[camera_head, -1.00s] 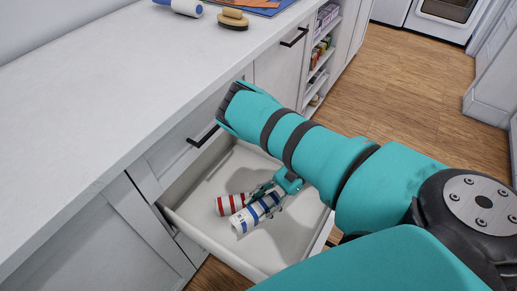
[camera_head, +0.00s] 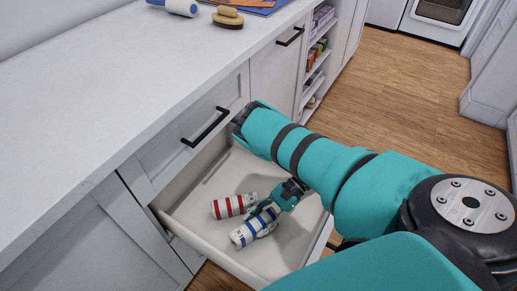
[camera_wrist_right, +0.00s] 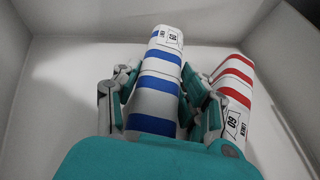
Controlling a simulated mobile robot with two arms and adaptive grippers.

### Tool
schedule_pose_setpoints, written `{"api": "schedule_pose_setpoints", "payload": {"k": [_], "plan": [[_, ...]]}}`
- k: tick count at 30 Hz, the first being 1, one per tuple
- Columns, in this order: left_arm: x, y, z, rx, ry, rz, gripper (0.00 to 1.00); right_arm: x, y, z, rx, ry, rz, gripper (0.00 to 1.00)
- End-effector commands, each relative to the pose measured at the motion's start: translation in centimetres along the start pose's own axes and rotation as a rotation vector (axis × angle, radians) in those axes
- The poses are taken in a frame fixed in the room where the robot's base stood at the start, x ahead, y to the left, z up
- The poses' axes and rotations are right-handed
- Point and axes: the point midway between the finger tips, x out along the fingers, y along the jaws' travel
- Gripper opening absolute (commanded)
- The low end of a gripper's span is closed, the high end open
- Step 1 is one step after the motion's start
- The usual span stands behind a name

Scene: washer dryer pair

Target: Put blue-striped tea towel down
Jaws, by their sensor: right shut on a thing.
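The blue-striped tea towel (camera_head: 252,230) is a white roll with blue bands, inside the open drawer (camera_head: 215,250). My right gripper (camera_head: 266,216) is shut on it from above. In the right wrist view the blue-striped towel (camera_wrist_right: 160,80) lies between the two fingers of the gripper (camera_wrist_right: 160,104). A red-striped tea towel (camera_head: 233,205) lies in the drawer beside it; it also shows to the right in the right wrist view (camera_wrist_right: 235,84). Whether the blue-striped towel touches the drawer floor, I cannot tell. My left gripper is not in view.
The pale countertop (camera_head: 110,95) runs along the left above the drawer. A brush (camera_head: 228,20) and a blue-and-white roller-like item (camera_head: 175,6) lie at its far end. Another drawer with a black handle (camera_head: 206,127) is above the open one. The drawer has bare floor around the towels.

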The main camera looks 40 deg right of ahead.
Motion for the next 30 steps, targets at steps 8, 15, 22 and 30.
{"api": "schedule_pose_setpoints", "payload": {"k": [8, 15, 22, 30], "plan": [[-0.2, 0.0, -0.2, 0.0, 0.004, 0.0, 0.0, 0.1, 0.0, -0.1, 0.0, 0.0, 0.001, 0.52], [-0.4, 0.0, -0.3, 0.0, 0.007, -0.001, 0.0, -0.1, 0.0, 0.1, 0.0, 0.0, 0.0, 0.52], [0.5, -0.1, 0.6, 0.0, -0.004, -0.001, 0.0, -3.9, 0.0, 0.0, 0.0, 0.003, -0.001, 0.52], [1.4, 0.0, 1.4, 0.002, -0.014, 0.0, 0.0, -9.5, 0.0, 0.0, 0.0, 0.002, 0.0, 0.52]]}}
